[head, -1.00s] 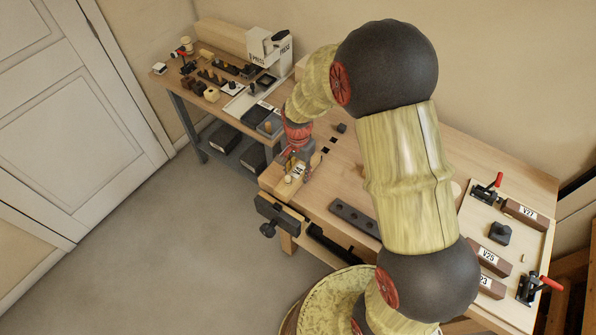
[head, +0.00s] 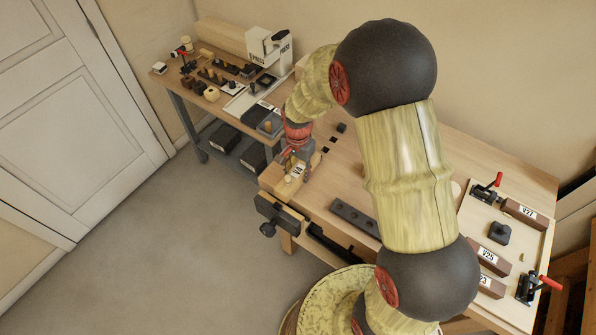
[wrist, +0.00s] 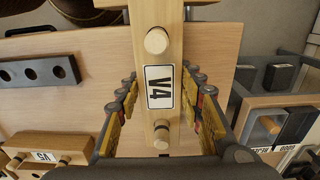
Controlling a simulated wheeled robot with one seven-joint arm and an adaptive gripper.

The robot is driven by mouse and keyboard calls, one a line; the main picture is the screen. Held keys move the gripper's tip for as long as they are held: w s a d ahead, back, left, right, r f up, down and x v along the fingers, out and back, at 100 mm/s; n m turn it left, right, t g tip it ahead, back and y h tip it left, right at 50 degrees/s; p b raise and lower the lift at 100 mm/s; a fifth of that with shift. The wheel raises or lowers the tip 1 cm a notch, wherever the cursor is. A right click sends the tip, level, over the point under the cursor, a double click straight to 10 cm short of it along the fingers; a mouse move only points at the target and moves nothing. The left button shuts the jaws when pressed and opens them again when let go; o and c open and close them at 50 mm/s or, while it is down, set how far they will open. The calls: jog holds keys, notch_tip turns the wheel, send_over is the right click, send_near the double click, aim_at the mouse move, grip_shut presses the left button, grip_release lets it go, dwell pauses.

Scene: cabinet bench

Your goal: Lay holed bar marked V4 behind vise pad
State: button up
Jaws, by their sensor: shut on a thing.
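The bar marked V4 (wrist: 160,110) is a pale wooden bar with a black-framed label and two round light pegs or plugs in line on it. It lies between the fingers of my gripper (wrist: 162,112), which is shut on it. In the head view the V4 bar (head: 292,180) shows at the bench's front left corner, below my gripper (head: 297,158). The vise (head: 277,214) is on the bench's front edge, just in front of the bar. Its pad is hard to make out, and I cannot tell whether the bar touches the bench top.
A dark bar with holes (head: 355,218) lies on the bench to the right; it also shows in the wrist view (wrist: 40,71). A block marked V5 (wrist: 45,150) is nearby. Labelled trays (wrist: 285,120) stand across a gap. A board with clamps (head: 510,235) is far right.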

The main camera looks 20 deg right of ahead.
jog(key=shift+f+b, duration=0.55)
jog(key=shift+f, duration=1.15)
dwell(2.0)
jog(key=o, duration=1.5)
jog(key=shift+o, duration=0.8)
jog(key=shift+r, duration=0.1)
jog(key=shift+r+p, duration=2.45)
jog(key=shift+r, duration=0.95)
